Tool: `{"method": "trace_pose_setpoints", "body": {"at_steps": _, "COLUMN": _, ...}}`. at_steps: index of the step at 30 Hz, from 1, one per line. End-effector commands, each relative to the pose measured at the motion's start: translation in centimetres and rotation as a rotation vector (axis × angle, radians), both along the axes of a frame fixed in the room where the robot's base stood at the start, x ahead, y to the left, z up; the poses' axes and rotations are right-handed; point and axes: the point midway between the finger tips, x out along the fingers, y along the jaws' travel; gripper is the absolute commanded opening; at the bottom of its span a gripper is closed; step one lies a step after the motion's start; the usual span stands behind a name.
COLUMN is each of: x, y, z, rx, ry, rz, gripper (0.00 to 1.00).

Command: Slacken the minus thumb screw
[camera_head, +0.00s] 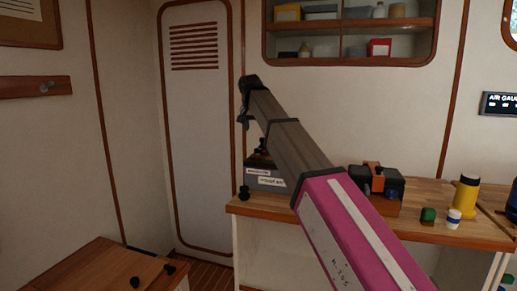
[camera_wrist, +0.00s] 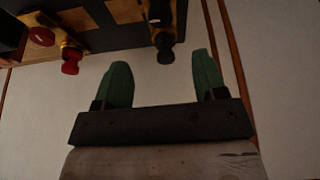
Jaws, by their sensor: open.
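In the wrist view my gripper (camera_wrist: 161,60) is open, with its two green fingers apart and nothing held between them. A black thumb screw (camera_wrist: 164,42) on a brass post sits just past the fingertips, in line with the gap between them and apart from both. A red thumb screw (camera_wrist: 71,62) on another brass post is to its left. No minus mark is readable. In the head view a grey labelled box (camera_head: 265,182) stands at the bench's left end, partly hidden by my arm. My fingers cannot be made out there.
On the wooden bench (camera_head: 440,231), right of my arm, are a black case with an orange strap (camera_head: 372,178), a green block (camera_head: 428,215), a white-and-blue pot (camera_head: 453,219) and a yellow bottle (camera_head: 466,195). A lower wooden top (camera_head: 100,268) with black knobs is at left.

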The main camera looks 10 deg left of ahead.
Motion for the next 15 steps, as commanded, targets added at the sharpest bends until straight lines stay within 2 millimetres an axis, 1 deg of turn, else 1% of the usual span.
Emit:
{"method": "trace_pose_setpoints", "body": {"at_steps": 4, "x": -0.1, "y": 0.1, "z": -0.1, "rx": 0.013, "ry": -0.018, "rz": -0.057, "gripper": 0.65}}
{"method": "trace_pose_setpoints", "body": {"at_steps": 8, "x": 0.3, "y": 0.0, "z": -1.1, "rx": 0.013, "ry": -0.017, "rz": -0.061, "gripper": 0.65}}
{"method": "trace_pose_setpoints", "body": {"at_steps": 11, "x": 0.8, "y": 0.0, "z": -2.5, "rx": 0.014, "ry": -0.017, "rz": -0.06, "gripper": 0.65}}
{"method": "trace_pose_setpoints", "body": {"at_steps": 15, "x": 1.8, "y": -0.1, "z": -4.9, "rx": 0.013, "ry": -0.016, "rz": -0.059, "gripper": 0.65}}
